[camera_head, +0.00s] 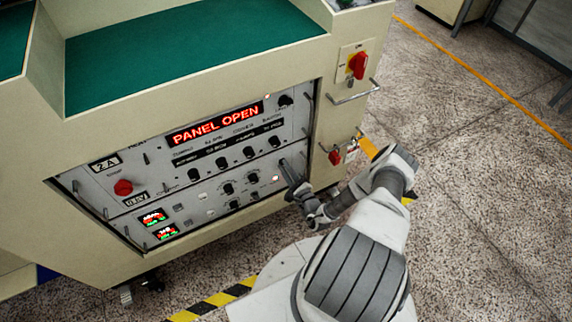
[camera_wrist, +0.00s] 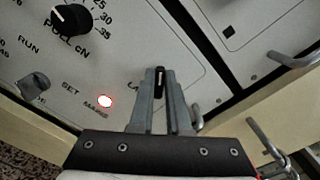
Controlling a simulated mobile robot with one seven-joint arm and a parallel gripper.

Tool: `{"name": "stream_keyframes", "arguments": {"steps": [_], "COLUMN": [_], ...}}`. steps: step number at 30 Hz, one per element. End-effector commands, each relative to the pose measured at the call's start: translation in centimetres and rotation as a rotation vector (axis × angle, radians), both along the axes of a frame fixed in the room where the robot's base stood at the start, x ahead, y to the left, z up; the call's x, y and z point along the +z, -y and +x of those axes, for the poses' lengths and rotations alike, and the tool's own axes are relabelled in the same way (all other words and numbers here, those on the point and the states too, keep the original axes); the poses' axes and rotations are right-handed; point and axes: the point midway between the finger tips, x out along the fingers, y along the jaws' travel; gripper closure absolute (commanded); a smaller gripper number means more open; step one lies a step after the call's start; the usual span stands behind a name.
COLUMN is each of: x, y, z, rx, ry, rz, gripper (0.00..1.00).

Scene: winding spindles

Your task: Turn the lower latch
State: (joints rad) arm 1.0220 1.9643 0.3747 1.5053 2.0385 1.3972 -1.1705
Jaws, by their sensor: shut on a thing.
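The lower latch (camera_wrist: 159,80) is a small black knob with a pale line, on the grey panel. In the wrist view it sits between my fingertips, beside a label partly hidden by the left finger. My gripper (camera_wrist: 160,76) is shut on it, one finger on each side. In the head view my gripper (camera_head: 287,167) reaches the lower right part of the panel and hides the latch.
The panel (camera_head: 150,170) bears several black knobs, a red knob (camera_head: 123,187) and a lit "PANEL OPEN" display (camera_head: 214,124). A lit white button (camera_wrist: 106,101) is left of my fingers. Metal handles (camera_wrist: 295,60) stick out at right.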

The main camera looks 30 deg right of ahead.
Motion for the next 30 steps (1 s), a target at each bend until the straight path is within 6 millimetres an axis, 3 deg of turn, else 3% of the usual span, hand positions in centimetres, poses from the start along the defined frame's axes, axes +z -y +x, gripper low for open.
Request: {"name": "stream_keyframes", "arguments": {"steps": [18,30], "x": [-0.37,-0.66], "y": [-0.34,-0.32], "z": [0.11,0.16], "rx": [0.0,-0.002], "ry": [0.02,0.03], "rz": [-0.573,-0.812], "gripper": [1.0,1.0]}}
